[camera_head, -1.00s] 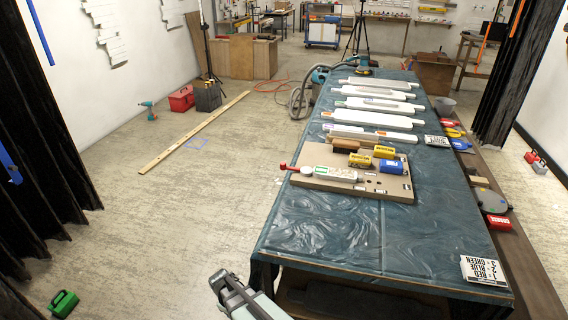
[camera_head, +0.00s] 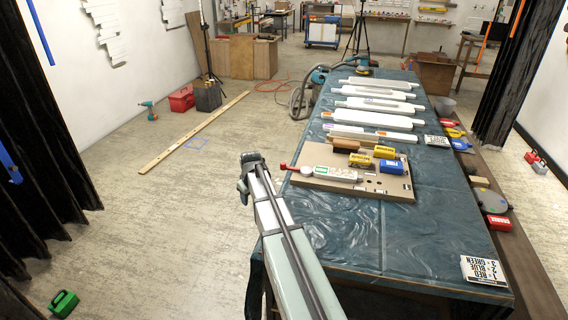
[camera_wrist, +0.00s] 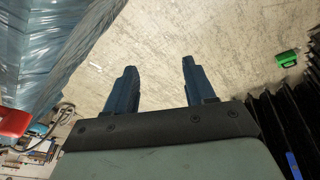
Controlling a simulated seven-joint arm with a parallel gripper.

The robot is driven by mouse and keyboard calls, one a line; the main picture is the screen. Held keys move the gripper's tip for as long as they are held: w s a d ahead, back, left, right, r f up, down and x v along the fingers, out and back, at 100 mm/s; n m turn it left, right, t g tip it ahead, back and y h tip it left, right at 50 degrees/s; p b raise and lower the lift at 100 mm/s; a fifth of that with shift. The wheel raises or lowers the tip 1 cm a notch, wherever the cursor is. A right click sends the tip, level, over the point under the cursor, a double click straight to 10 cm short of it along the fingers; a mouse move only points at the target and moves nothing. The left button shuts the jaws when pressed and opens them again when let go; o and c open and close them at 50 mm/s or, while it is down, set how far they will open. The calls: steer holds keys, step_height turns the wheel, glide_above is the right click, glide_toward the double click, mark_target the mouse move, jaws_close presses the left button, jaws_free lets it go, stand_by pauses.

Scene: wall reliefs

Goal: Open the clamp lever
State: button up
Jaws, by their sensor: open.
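A red lever (camera_head: 284,166) juts from the left edge of a brown board (camera_head: 375,187) on the table; it appears to be the clamp lever. A white round part (camera_head: 306,171) and a pale labelled bar (camera_head: 336,174) lie beside it. My gripper (camera_head: 243,190) is left of the lever, beyond the table's left edge and apart from the lever. In the wrist view my gripper (camera_wrist: 158,66) is open and empty, with bare floor between its fingers. A red object (camera_wrist: 14,122) shows at the left edge there; I cannot tell whether it is the lever.
The table (camera_head: 350,245) has a wrinkled dark blue cover. Yellow boxes (camera_head: 384,152), a blue box (camera_head: 391,166) and a brown block (camera_head: 346,144) sit on the board. Long white pieces (camera_head: 372,119) lie behind it. A green case (camera_head: 63,303) is on the open floor at left.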

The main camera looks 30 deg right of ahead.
steer(key=w+d+r+m, duration=0.1)
steer(key=d+r+m, duration=0.1)
steer(key=d+r, duration=0.85)
steer(key=t, duration=0.1)
glide_toward(284, 163)
steer(key=shift+m+y, duration=0.3)
steer(key=shift+y, duration=0.1)
steer(key=x, duration=0.9)
steer(key=shift+w+d+f, duration=0.1)
steer(key=shift+w+d, duration=0.05)
steer(key=shift+d, duration=0.15)
steer(key=shift+c, duration=0.4)
jaws_close()
